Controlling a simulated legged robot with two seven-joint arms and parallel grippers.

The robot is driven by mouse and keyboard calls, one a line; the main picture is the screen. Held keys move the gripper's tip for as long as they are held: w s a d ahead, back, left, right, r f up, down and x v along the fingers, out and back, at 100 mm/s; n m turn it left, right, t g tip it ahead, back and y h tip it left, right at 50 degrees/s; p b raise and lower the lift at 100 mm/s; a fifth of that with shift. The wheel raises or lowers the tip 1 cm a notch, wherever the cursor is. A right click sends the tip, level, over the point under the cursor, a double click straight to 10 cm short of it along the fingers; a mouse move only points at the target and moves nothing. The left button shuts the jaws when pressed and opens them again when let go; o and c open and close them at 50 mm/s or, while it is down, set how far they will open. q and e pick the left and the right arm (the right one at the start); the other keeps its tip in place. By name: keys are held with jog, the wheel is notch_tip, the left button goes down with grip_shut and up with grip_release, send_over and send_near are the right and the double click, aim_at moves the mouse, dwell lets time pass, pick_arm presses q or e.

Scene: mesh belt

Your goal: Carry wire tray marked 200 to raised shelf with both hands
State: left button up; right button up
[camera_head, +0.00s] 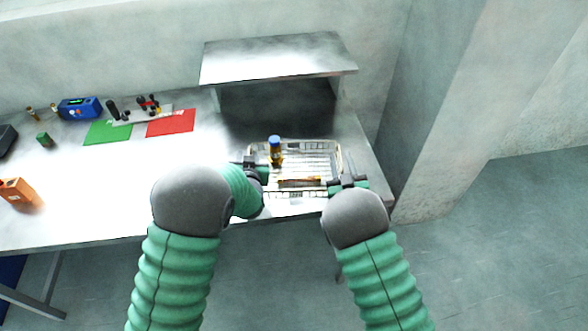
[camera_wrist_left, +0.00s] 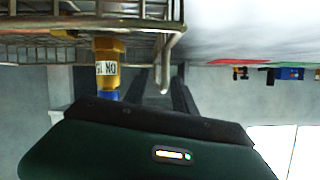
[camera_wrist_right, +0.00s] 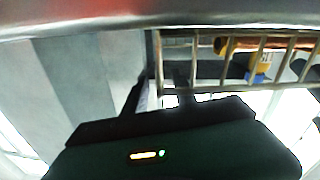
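The wire tray (camera_head: 322,147) sits on the table in front of the raised shelf (camera_head: 278,58). A blue-capped amber bottle (camera_head: 276,155) stands in it, and a long orange-brown item (camera_head: 300,181) lies near its front side. A small tag on the front is too small to read. My left gripper (camera_head: 264,172) is at the tray's left end; the left wrist view shows its fingers (camera_wrist_left: 162,80) apart beside the end wire. My right gripper (camera_head: 347,184) is at the right front corner; the right wrist view shows its fingers (camera_wrist_right: 158,88) apart, with the tray's end wire between them.
A green mat (camera_head: 108,132), a red mat (camera_head: 171,123), a blue device (camera_head: 80,108) and an orange block (camera_head: 17,192) lie on the table's left part. Under the shelf is a dark recess (camera_head: 278,105). The shelf top looks bare. A wall column stands at right.

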pick_arm(q)
jog(key=shift+w+a, duration=0.15)
jog(key=shift+a, duration=0.05)
pick_arm(e)
jog(key=shift+w+a, duration=0.2)
pick_arm(q)
jog(key=shift+a, duration=0.3)
pick_arm(e)
jog(key=shift+a+r, duration=0.1)
jog(key=shift+a, duration=0.2)
pick_arm(q)
jog(key=shift+d, duration=0.3)
grip_shut()
pick_arm(e)
jog(key=shift+d, duration=0.3)
grip_shut()
pick_arm(q)
jog(key=shift+a, duration=0.2)
pick_arm(e)
jog(key=shift+a, duration=0.15)
pick_arm(q)
jog(key=shift+w+a+r, duration=0.1)
jog(key=shift+r, duration=0.05)
pick_arm(e)
jog(key=shift+s+f, duration=0.1)
jog(key=shift+f, duration=0.1)
